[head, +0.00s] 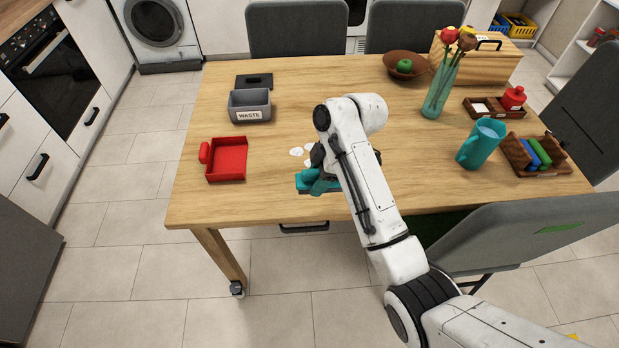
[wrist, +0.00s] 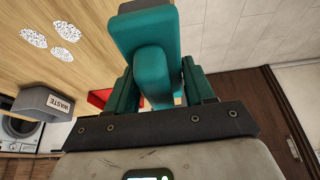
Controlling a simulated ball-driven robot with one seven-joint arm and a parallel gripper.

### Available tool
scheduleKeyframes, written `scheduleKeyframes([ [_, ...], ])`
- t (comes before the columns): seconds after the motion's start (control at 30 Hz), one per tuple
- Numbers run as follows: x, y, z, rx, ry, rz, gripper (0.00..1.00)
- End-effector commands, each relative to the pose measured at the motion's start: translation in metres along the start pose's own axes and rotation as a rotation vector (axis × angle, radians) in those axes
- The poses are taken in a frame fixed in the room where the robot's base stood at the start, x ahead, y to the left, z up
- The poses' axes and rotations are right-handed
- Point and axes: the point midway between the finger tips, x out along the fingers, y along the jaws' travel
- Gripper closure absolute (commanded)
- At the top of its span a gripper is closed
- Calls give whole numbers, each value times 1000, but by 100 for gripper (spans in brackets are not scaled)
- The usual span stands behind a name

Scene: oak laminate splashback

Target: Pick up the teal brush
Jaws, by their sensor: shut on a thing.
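The teal brush (head: 309,184) is near the front edge of the table in the head view, partly hidden by my arm. In the wrist view the brush (wrist: 153,68) fills the middle, its handle between the two teal fingers of my gripper (wrist: 160,93). My gripper is shut on the handle, and the broad head extends beyond the fingers. In the head view my gripper (head: 319,168) is mostly hidden behind my arm. I cannot tell whether the brush is clear of the tabletop.
White speckled patches (head: 296,152) lie on the wooden table (head: 240,198) just behind the brush. A red dustpan (head: 226,160) and a grey WASTE bin (head: 249,108) stand to the left. A teal jug (head: 481,144), a glass flower vase (head: 440,90) and wooden trays (head: 535,157) stand right.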

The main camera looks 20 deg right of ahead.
Motion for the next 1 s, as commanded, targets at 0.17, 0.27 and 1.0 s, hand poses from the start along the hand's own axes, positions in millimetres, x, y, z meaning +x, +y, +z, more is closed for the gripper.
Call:
scheduleKeyframes([
  [0.17,-25,-32,10,2,2,2,80],
  [0.27,-39,-48,15,1,1,2,80],
  [1.0,-62,-83,27,0,0,1,80],
])
